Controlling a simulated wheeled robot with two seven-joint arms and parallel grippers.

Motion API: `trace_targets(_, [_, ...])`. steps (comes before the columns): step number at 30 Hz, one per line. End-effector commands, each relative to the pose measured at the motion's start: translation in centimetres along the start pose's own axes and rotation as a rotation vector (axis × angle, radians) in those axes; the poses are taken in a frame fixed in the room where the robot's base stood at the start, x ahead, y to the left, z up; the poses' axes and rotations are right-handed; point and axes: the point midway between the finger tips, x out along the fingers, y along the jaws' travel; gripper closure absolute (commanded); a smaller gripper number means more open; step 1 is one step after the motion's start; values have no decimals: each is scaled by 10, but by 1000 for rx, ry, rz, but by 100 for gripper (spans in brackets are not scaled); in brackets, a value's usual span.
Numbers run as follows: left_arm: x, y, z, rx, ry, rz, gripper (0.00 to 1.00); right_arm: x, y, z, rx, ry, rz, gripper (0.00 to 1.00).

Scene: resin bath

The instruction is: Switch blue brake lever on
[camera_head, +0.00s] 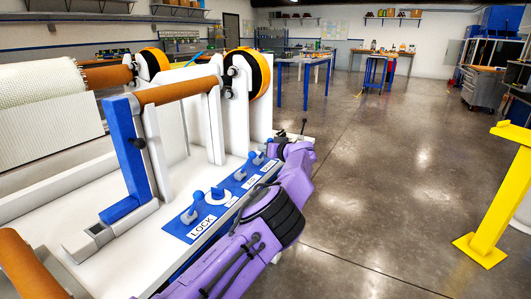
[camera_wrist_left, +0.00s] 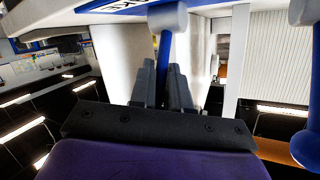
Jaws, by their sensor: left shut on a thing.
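Several small blue levers on grey mounts stand in a row on a blue control panel (camera_head: 181,232) at the front of the white machine. In the left wrist view a blue brake lever (camera_wrist_left: 166,48) hangs from its grey mount, beside a partly cut-off label ending in "KE". My left gripper (camera_wrist_left: 162,72) is shut on this lever, with one grey finger on each side of its shaft. In the head view my purple left arm reaches along the panel, and the gripper (camera_head: 278,147) is at its far end, where the held lever is mostly hidden.
An orange roller (camera_head: 180,91) and a blue upright arm (camera_head: 128,150) stand left of the panel. A yellow stand (camera_head: 488,205) is at the right. Blue tables (camera_head: 303,75) are at the back. The floor (camera_head: 400,150) between is clear.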

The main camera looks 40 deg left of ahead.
Motion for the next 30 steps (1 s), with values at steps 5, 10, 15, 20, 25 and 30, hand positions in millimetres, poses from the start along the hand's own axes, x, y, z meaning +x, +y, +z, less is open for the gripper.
trace_targets(5, [-2, 1, -3, 2, 7, 2, 100, 0, 0, 0, 0, 0, 0, 57])
trace_targets(10, [-1, 1, -3, 2, 7, 2, 80, 0, 0, 0, 0, 0, 0, 57])
trace_targets(15, [-1, 1, -2, 2, 5, 1, 63, 0, 0, 0, 0, 0, 0, 57])
trace_targets(20, [-1, 1, -1, 2, 3, 1, 63, 0, 0, 0, 0, 0, 0, 57])
trace_targets(25, [-23, 2, -1, 3, 4, 3, 63, 2, 0, 1, 0, 0, 0, 57])
trace_targets(30, [-65, 2, -1, 3, 6, 4, 63, 5, 0, 2, 0, 0, 0, 57])
